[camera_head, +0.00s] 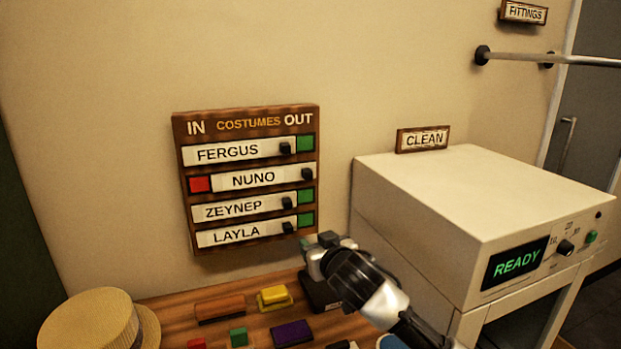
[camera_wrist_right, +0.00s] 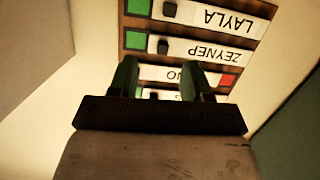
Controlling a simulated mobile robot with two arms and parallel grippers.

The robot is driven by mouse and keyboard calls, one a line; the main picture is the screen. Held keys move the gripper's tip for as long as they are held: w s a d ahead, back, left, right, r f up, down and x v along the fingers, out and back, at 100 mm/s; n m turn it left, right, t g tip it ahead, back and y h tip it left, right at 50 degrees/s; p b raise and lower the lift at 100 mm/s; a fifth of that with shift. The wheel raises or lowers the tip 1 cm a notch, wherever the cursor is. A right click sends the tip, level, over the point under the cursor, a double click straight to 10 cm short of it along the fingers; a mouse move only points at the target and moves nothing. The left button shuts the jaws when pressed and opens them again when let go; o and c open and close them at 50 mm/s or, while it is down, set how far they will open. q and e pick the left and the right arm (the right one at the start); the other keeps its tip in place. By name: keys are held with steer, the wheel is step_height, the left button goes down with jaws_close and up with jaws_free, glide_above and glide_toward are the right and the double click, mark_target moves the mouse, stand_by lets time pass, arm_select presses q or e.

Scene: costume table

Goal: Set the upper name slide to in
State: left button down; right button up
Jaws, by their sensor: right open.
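The name board (camera_head: 250,118) hangs on the wall, with IN at left and OUT at right. Its top slide, FERGUS (camera_head: 235,152), sits toward the IN side, with a black knob (camera_head: 285,148) at its right end and a green patch showing beyond it. My right gripper (camera_head: 318,243) is open and empty, below the board's lower right corner in the head view. In the right wrist view the board is upside down; the open fingers (camera_wrist_right: 158,80) partly cover the NUNO and FERGUS rows. My left gripper is in neither view.
NUNO (camera_head: 253,179) sits to the right with a red patch at left; ZEYNEP (camera_head: 234,210) and LAYLA (camera_head: 237,235) sit left. A white machine (camera_head: 430,205) stands at right. A straw hat (camera_head: 90,320) and several coloured blocks lie on the table below.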

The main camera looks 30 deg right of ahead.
steer(key=m+t+h, duration=0.1)
steer(key=t, duration=0.1)
glide_toward(309, 176)
steer(key=v, duration=0.2)
steer(key=p+x, duration=0.3)
steer(key=x, duration=0.6)
steer(key=shift+w+d+r, duration=0.1)
steer(key=shift+w+d, duration=0.05)
steer(key=shift+w, duration=0.2)
steer(key=shift+w+d, duration=0.15)
steer(key=shift+w, duration=0.4)
steer(key=shift+c, duration=0.3)
jaws_close()
